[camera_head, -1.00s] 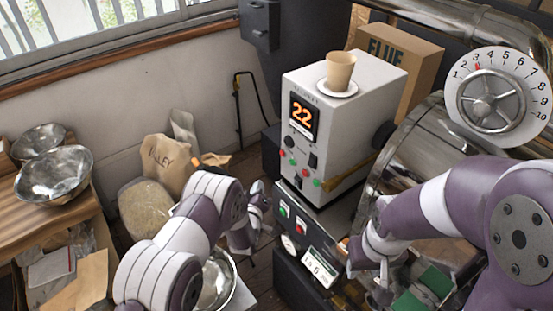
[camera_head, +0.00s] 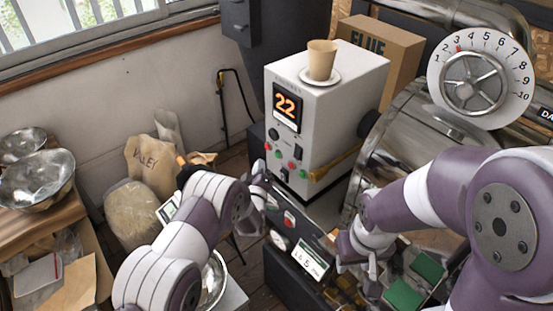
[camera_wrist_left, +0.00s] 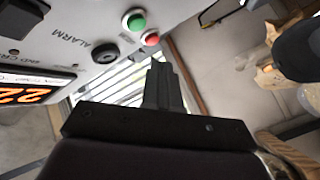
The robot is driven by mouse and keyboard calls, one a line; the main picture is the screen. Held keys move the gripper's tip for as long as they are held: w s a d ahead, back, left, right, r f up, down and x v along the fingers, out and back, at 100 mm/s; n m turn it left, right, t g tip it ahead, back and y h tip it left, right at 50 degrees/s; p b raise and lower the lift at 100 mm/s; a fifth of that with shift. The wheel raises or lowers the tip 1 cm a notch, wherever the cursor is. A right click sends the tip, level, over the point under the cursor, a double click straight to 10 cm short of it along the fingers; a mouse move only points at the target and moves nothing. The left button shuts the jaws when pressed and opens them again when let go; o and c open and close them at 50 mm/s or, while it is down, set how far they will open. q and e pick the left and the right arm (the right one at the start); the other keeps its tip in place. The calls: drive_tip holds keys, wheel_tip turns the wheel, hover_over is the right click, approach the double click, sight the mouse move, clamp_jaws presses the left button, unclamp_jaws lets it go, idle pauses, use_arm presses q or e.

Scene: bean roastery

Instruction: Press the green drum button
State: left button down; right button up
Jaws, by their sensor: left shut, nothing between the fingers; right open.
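The white control box (camera_head: 290,95) carries small red and green buttons; one green button (camera_head: 278,154) shows beside a red one. In the left wrist view a green button (camera_wrist_left: 135,20) and a red button (camera_wrist_left: 151,38) sit near the ALARM label. A lower black panel (camera_head: 318,248) has a red button (camera_head: 289,219); its green button is hidden behind my left gripper. I cannot read which button is labelled drum. My left gripper (camera_head: 268,195) is shut and empty, close in front of the panel; contact is unclear. It also shows in the left wrist view (camera_wrist_left: 163,88). My right gripper (camera_head: 347,258) is open.
A paper cup (camera_head: 321,60) on a saucer stands on the control box. The metal roaster drum (camera_head: 400,130) and dial wheel (camera_head: 472,82) are at right.

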sight(278, 155)
use_arm(q)
drive_tip(key=shift+w+d+b, duration=0.45)
drive_tip(key=shift+d+b, duration=0.15)
drive_tip(key=shift+d, duration=0.05)
drive_tip(key=shift+w+d+b, duration=0.45)
drive_tip(key=shift+d+b, duration=0.1)
drive_tip(key=shift+d, duration=0.05)
idle(1.2)
drive_tip(key=shift+w+d+b, duration=0.25)
drive_tip(key=shift+d+b, duration=0.1)
drive_tip(key=shift+b, duration=0.3)
